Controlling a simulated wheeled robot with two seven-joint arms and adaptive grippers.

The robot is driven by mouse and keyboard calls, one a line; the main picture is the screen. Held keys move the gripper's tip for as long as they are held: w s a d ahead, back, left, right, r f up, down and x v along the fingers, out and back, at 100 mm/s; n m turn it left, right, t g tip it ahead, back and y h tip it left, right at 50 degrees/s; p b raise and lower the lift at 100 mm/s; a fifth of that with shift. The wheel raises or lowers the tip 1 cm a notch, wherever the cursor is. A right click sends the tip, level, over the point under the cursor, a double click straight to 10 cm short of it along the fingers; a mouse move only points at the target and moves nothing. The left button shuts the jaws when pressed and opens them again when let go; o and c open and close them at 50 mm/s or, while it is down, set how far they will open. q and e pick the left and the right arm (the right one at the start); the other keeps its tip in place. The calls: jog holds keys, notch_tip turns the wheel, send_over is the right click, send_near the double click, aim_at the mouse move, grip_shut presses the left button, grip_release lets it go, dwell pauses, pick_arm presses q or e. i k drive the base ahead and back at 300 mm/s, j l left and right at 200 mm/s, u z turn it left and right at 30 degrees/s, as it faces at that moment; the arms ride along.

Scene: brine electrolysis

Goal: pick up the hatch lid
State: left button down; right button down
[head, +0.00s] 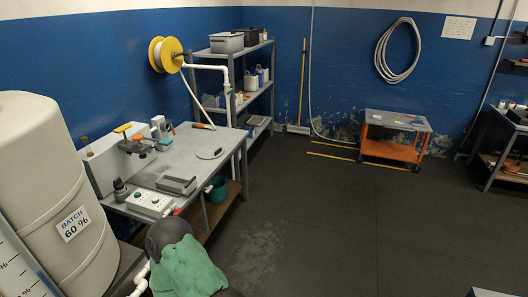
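A flat round grey disc (210,153) with a small dark handle-like mark lies on the grey worktable (182,147), toward its right side. It looks like the hatch lid, but it is too small to be sure. Neither of my grippers shows in the head view. A dark rounded part with a green cover rises at the bottom, in front of the table; I cannot tell a gripper on it.
The table also bears a grey tray (176,185), a white control box (150,203) and a clamp-like device (138,143). A big white tank (45,185) stands at the left. Shelves (245,90) and an orange cart (393,150) stand behind. The dark floor (330,220) is mostly clear.

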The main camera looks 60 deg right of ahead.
aim_at(207, 152)
jog(key=z, duration=1.7)
jog(key=i+l+z, duration=0.35)
jog(key=i, duration=0.55)
jog(key=i+z, duration=0.35)
jog(key=i, duration=0.55)
jog(key=i+l+u, duration=0.1)
jog(key=i+u, duration=0.35)
jog(key=i+l+u, duration=0.25)
jog(key=i+u, duration=0.2)
jog(key=i+l+u, duration=0.3)
jog(key=u, duration=0.2)
